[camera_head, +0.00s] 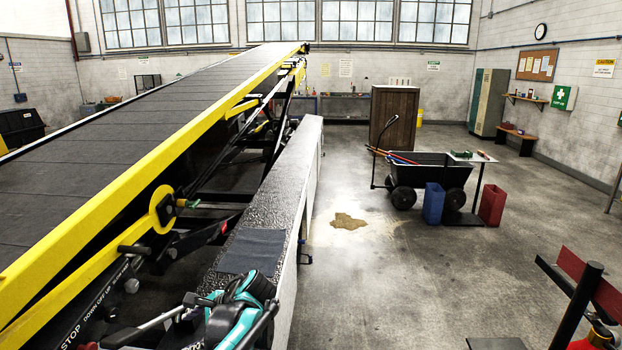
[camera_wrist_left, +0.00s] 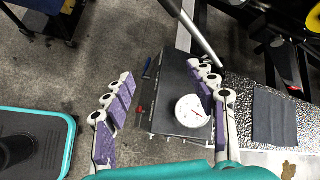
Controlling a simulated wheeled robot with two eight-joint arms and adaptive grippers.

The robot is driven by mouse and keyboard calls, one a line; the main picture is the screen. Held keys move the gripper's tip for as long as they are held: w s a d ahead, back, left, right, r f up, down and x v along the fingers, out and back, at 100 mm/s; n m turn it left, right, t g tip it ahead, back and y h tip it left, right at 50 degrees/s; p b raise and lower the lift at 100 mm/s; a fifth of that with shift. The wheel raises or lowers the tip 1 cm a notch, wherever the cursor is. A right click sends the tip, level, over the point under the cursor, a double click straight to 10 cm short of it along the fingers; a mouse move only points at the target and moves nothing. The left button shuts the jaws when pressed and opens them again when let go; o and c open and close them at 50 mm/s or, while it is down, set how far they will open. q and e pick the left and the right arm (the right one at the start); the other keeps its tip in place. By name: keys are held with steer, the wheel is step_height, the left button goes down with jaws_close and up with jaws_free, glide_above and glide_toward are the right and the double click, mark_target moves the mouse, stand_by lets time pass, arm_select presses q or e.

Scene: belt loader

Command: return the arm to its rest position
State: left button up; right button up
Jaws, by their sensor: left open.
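My left arm (camera_head: 240,312), teal and black, shows at the bottom of the head view, beside the near end of the belt loader (camera_head: 110,165). Its fingers are hard to make out there. In the left wrist view my left gripper (camera_wrist_left: 160,75) is open, with its two purple-padded fingers spread wide. Below and between the fingers is a dark box (camera_wrist_left: 172,88) with a white round dial (camera_wrist_left: 192,111); I see no grip on it. My right gripper is in neither view.
A dark textured ledge with a grey cloth (camera_head: 252,250) runs along the loader. To the right stand a black cart (camera_head: 430,172), a blue bin (camera_head: 433,203) and a red bin (camera_head: 492,205). A black post (camera_head: 577,305) is at lower right.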

arm_select(q)
steer(key=s+d+f+n+t+h+b, duration=0.1)
steer(key=s+d+f+n+h, duration=0.2)
steer(key=s, duration=0.4)
steer(key=s+d+f+n+t+h+b, duration=0.1)
steer(key=s+d+f+n+t+h, duration=0.1)
steer(key=s, duration=0.5)
steer(key=s+d+f+n+t+h+b, duration=0.2)
steer(key=s+d+f+n+h, duration=0.2)
steer(key=n, duration=0.4)
steer(key=s+d, duration=0.1)
steer(key=s, duration=0.1)
steer(key=shift+s+d+f, duration=0.25)
steer(key=shift+s+d, duration=0.05)
steer(key=shift+s, duration=0.1)
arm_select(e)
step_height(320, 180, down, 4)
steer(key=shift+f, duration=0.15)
arm_select(q)
steer(key=shift+c, duration=0.2)
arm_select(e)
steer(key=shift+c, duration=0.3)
